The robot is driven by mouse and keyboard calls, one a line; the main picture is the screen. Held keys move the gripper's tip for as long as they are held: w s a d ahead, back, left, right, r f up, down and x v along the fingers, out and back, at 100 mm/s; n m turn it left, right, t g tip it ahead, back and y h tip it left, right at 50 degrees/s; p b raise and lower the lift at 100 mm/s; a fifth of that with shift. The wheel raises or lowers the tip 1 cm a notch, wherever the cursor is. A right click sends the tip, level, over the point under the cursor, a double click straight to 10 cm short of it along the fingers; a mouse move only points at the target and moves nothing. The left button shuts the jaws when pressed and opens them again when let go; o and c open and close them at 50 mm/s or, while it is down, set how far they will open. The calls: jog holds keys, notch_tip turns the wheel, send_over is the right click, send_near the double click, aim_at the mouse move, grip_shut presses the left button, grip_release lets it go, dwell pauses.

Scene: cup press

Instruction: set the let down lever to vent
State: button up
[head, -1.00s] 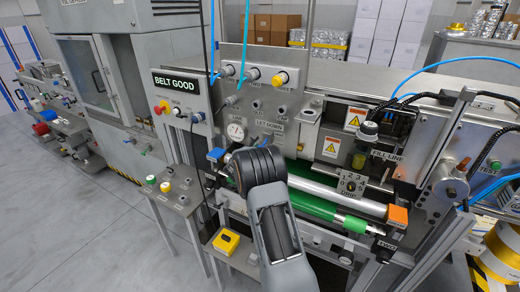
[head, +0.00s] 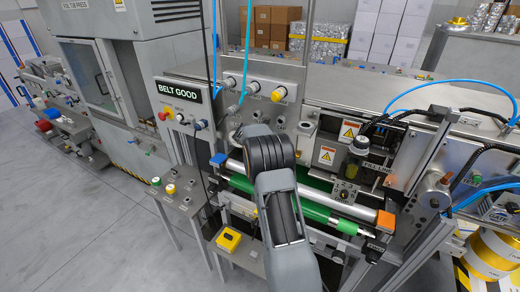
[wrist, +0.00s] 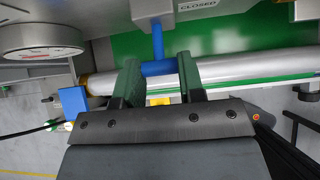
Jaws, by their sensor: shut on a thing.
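The blue let down lever (wrist: 157,40) shows in the wrist view, with a stem running up the picture and a crosswise blue part between my fingers. My gripper (wrist: 158,64) is shut on this lever, one dark green finger on each side. A plate reading CLOSED (wrist: 200,8) is just right of the stem's top. In the head view my dark wrist (head: 268,150) stands in front of the panel and hides the lever, its label and my fingertips. I cannot tell which mark the lever points at.
A round gauge (wrist: 42,40) is close at left in the wrist view. A metal roller (wrist: 255,68) runs behind my fingers, with a blue block (wrist: 74,102) near its left end. Open floor (head: 100,225) lies left.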

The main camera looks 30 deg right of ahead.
jog(key=shift+w+d+r+g+y, duration=0.1)
jog(key=shift+d+r+g+y, duration=0.05)
jog(key=shift+r+g+y, duration=0.3)
dwell(0.3)
jog(key=o, duration=0.9)
jog(key=shift+f, duration=0.15)
jog(key=shift+o, duration=0.2)
jog(key=b+v, duration=0.3)
jog(key=v, duration=1)
jog(key=shift+s+r, duration=0.3)
jog(key=shift+s, duration=0.05)
